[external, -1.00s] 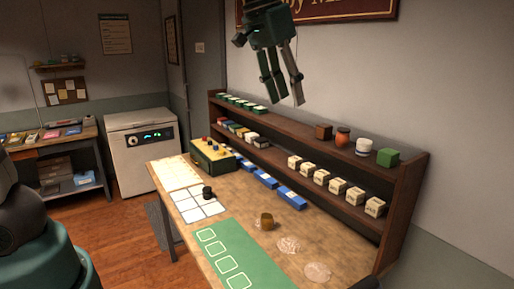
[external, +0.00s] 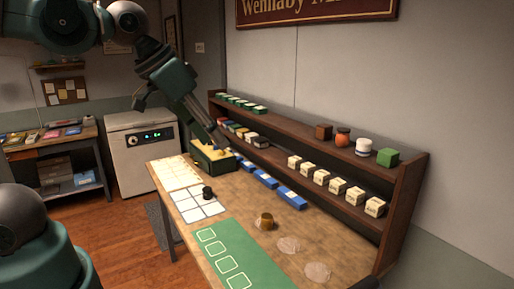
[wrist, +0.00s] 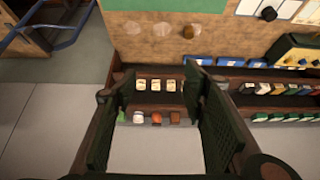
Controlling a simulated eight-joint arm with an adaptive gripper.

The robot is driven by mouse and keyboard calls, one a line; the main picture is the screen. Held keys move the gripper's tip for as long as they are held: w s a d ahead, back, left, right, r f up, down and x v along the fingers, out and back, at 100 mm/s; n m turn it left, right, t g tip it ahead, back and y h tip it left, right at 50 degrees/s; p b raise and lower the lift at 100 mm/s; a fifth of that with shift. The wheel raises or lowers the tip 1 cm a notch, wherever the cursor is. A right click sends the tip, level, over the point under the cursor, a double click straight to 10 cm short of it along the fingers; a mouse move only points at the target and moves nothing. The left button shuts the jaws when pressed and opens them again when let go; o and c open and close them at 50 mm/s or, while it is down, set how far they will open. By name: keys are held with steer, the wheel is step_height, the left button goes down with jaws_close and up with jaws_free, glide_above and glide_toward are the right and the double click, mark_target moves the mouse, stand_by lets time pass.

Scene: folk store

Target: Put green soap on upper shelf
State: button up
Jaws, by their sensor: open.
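Several small green soap-like bars (external: 240,102) stand in a row at the left end of the upper shelf (external: 290,119) in the external view. Mixed-colour bars (external: 243,134) lie on the lower shelf below them; the wrist view shows green among these (wrist: 277,88). I cannot tell which one is the green soap. My gripper (external: 215,140) reaches down near the shelf's left end, by a green box with knobs. In the wrist view my gripper (wrist: 157,82) is open and empty, its fingers on either side of white-topped blocks (wrist: 160,84) seen below.
The green knobbed box (external: 213,158), blue packs (external: 290,197) and a brown cup (external: 266,221) are on the table.

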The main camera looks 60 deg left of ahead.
steer(key=shift+t, duration=0.3)
steer(key=s+f, duration=0.1)
steer(key=s, duration=0.1)
steer(key=s+f, duration=0.2)
steer(key=shift+a+f, duration=0.3)
steer(key=shift+a, duration=0.1)
